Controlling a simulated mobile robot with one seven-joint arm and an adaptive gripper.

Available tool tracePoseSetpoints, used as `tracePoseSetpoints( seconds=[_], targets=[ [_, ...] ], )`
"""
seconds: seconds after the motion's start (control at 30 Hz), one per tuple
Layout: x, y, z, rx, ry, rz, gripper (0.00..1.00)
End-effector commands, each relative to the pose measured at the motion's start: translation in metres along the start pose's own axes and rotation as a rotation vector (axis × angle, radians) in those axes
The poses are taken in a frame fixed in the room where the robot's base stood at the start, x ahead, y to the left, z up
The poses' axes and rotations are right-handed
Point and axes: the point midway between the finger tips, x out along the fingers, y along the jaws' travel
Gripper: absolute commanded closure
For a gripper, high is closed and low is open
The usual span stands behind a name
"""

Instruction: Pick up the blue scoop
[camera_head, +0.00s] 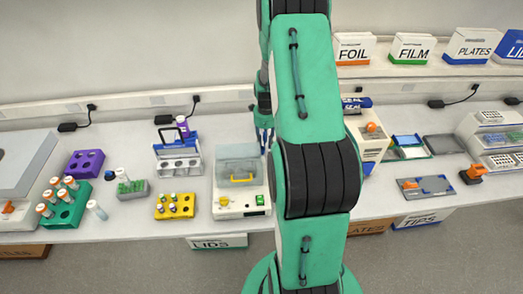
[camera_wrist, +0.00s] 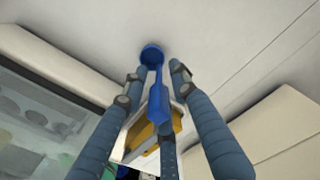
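The blue scoop (camera_wrist: 157,92) shows in the wrist view, with its round bowl at the top and its wider handle end lower down. The fingers of my gripper (camera_wrist: 154,72) stand around it, one on each side and a third below. Gaps show between the side fingers and the scoop, so my gripper looks open. Whether the third finger touches the handle I cannot tell. In the head view my gripper (camera_head: 263,137) is mostly hidden behind my arm, and I cannot make out the scoop there.
A white holder with a yellow part (camera_wrist: 150,138) is under the handle. A device with a clear lid (camera_head: 240,182) stands left of my arm, and a white device with an orange knob (camera_head: 366,140) stands right.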

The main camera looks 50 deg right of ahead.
Motion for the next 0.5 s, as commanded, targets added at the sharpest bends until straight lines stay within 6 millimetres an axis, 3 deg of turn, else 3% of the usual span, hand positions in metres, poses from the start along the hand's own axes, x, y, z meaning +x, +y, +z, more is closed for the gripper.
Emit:
tracePoseSetpoints(
  seconds=[0.03, 0.1, 0.5],
  targets=[
    [0.0000, 0.0000, 0.0000, 0.000, 0.000, 0.000, 0.88],
    [0.0000, 0.0000, 0.0000, 0.000, 0.000, 0.000, 1.00],
    [-0.0008, -0.0001, 0.0000, 0.000, 0.000, 0.000, 1.00]
  ],
)
